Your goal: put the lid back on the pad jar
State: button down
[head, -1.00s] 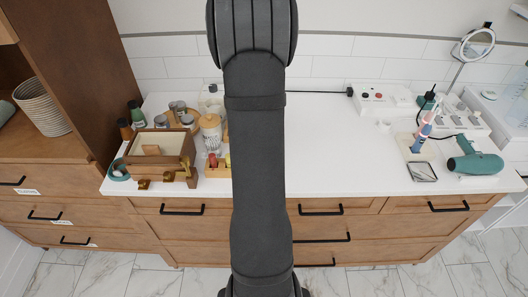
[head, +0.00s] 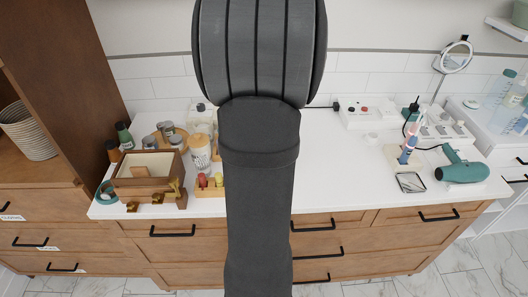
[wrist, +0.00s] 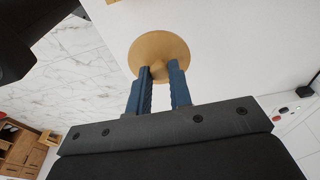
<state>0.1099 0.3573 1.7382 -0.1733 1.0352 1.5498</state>
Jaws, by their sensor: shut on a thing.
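In the wrist view, a round, flat wooden lid (wrist: 160,47) is held at its knob between the two blue fingers of my gripper (wrist: 164,72). The lid appears raised, with a plain pale surface behind it. My gripper and the lid are not visible in the head view, where my dark arm covers the middle of the counter. A jar with a pale label (head: 200,152) stands on the left part of the counter; I cannot tell whether it is the pad jar. The pad jar may be hidden behind my arm.
The white counter (head: 340,180) is mostly clear right of my arm. On its left are a wooden box (head: 147,184), small bottles and jars. On its right are a green hair dryer (head: 463,171), a toothbrush (head: 407,150) and a round mirror (head: 456,56).

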jog(key=shift+s+d+r, duration=0.3)
jog(key=shift+d+r, duration=0.05)
jog(key=shift+d, duration=0.2)
jog(key=shift+d+r, duration=0.1)
jog(key=shift+r, duration=0.1)
jog(key=w+a+r+n, duration=0.3)
jog(key=w+a+n, duration=0.3)
jog(key=w+a, duration=0.75)
jog(key=w+a+n+t+y, duration=0.15)
jog(key=w+a+n, duration=0.45)
jog(key=w+a, duration=0.6)
jog(key=shift+h, duration=0.25)
jog(key=shift+s+a+f, duration=0.3)
jog(key=shift+a+f, duration=0.05)
jog(key=shift+f, duration=0.55)
jog(key=shift+s+a+f, duration=0.35)
jog(key=shift+f, duration=0.6)
jog(key=shift+s+a+f, duration=0.3)
jog(key=shift+a+f, duration=0.05)
jog(key=shift+f, duration=0.55)
jog(key=shift+f, duration=0.15)
jog(key=c, duration=0.7)
grip_release()
jog(key=shift+c, duration=0.2)
